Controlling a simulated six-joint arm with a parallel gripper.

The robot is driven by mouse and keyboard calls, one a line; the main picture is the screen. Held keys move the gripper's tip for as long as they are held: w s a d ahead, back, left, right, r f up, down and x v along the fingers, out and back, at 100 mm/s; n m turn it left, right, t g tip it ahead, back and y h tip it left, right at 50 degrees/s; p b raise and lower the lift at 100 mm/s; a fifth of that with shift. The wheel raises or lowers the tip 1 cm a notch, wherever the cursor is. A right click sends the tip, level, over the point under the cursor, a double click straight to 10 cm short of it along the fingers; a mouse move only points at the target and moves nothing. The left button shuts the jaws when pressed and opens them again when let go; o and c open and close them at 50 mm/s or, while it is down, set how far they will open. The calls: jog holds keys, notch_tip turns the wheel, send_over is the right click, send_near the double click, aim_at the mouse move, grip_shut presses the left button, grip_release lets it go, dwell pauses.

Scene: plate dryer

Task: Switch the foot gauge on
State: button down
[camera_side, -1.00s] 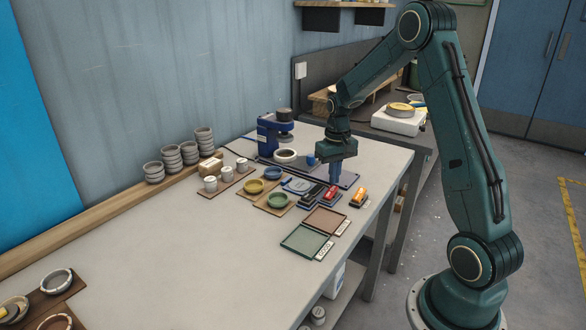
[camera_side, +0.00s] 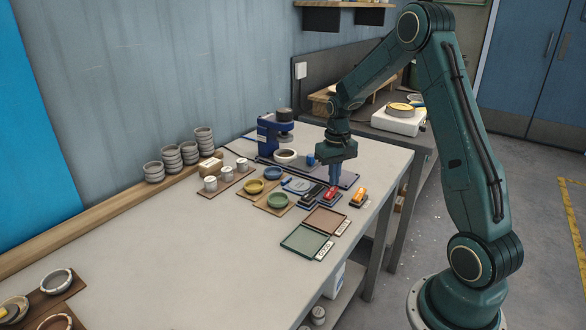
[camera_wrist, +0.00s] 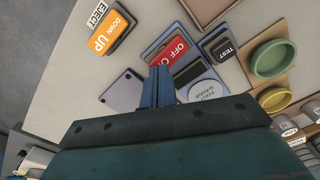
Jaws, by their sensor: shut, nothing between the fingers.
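The foot gauge (camera_wrist: 202,92) is a pale round pad lettered FOOT GAUGE on a dark blue-edged plate; it also shows in the side view (camera_side: 298,185). A red rocker switch (camera_wrist: 170,50) on a dark base stands beside it, lettered OFF; its other end is partly hidden by my fingers. The red switch also shows in the side view (camera_side: 330,193). My gripper (camera_wrist: 160,72) is shut and empty, pointing down, with its fingertips at the near end of the red rocker. I cannot tell whether they touch it.
An orange UP/DOWN switch (camera_wrist: 108,35) stands on one side of the red one, and a dark TEST unit (camera_wrist: 222,48) on the other. Green (camera_side: 278,200) and yellow (camera_side: 253,187) dishes lie nearby. Flat trays (camera_side: 304,240) lie in front. The left tabletop is largely clear.

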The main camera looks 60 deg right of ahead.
aim_at(333, 188)
jog(key=shift+f, duration=0.85)
dwell(0.7)
jog(key=shift+r, duration=3.5)
jog(key=shift+r, duration=0.1)
jog(key=s+a+r+n+t, duration=0.1)
jog(key=s+a+r, duration=0.2)
jog(key=a+r, duration=0.35)
jog(key=s+a+r+n+t, duration=0.1)
jog(key=s+a+r+n, duration=0.15)
jog(key=a+r, duration=0.35)
jog(key=s+a+r+n+t, duration=0.1)
jog(key=s+a+n+t, duration=0.1)
jog(key=s+a, duration=0.9)
jog(key=s+t, duration=0.1)
jog(key=s, duration=0.2)
jog(key=shift+s+a+t, duration=0.25)
jog(key=shift+t, duration=0.05)
